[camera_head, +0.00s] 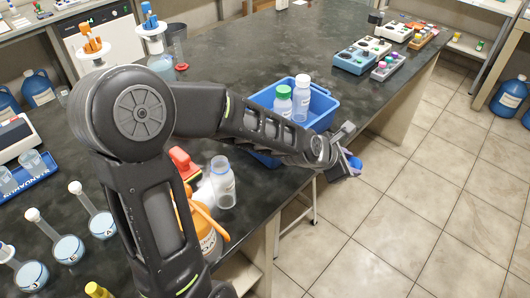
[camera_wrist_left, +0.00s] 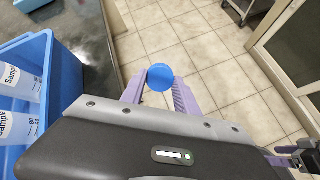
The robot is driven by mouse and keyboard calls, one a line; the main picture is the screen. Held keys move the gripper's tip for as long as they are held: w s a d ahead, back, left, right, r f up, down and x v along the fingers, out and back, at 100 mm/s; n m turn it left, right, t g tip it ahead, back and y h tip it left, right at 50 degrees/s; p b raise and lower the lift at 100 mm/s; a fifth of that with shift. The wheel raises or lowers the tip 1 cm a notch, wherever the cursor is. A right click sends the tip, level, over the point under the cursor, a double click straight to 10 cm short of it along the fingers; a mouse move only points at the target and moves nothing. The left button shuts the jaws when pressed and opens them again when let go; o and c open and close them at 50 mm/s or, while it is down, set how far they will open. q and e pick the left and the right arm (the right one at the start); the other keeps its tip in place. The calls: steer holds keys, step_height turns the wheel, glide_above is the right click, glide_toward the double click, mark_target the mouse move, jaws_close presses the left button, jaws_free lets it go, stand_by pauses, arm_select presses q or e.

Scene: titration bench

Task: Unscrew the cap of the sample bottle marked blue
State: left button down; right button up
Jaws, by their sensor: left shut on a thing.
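My left gripper (camera_head: 350,163) reaches past the bench edge, over the floor and right of the blue bin. In the left wrist view its two purple fingers (camera_wrist_left: 160,92) are shut on a round blue cap (camera_wrist_left: 160,77). No bottle shows around or under the cap. A clear sample bottle with a label (camera_head: 222,186) stands upright on the bench near its front edge. Its top looks open, without a cap. Its label colour is too small to tell. A dark part with a purple-grey piece (camera_wrist_left: 298,155) at the right edge may be my right gripper; its jaws are unclear.
A blue bin (camera_head: 262,97) holds a green-capped bottle (camera_head: 282,104) and a white-capped bottle (camera_head: 301,98). Several flasks stand at the left.

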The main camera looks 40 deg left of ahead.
arm_select(q)
steer(key=shift+s+r+m+g+h+p, duration=0.3)
steer(key=shift+r+m+g+p, duration=0.15)
steer(key=shift+m+g+p, duration=0.15)
steer(key=s+a+r+m+g+y+p, duration=0.1)
steer(key=s+a+r+m+g+p, duration=0.2)
steer(key=s+a+m+g+p, duration=0.1)
steer(key=s+a+r+m+g+y+p, duration=0.2)
steer(key=s+a+m+p, duration=0.4)
steer(key=s+a, duration=0.4)
steer(key=s+r+m+g, duration=0.1)
steer(key=s+g, duration=0.1)
steer(key=shift+s+r+m+y+p, duration=0.3)
steer(key=shift+s+m, duration=0.05)
steer(key=shift+m, duration=0.05)
steer(key=shift+d+f, duration=0.1)
step_height(320, 180, down, 9)
steer(key=b, duration=0.7)
steer(key=shift+f, duration=0.1)
steer(key=c, duration=0.8)
jaws_free()
steer(key=shift+c, duration=0.2)
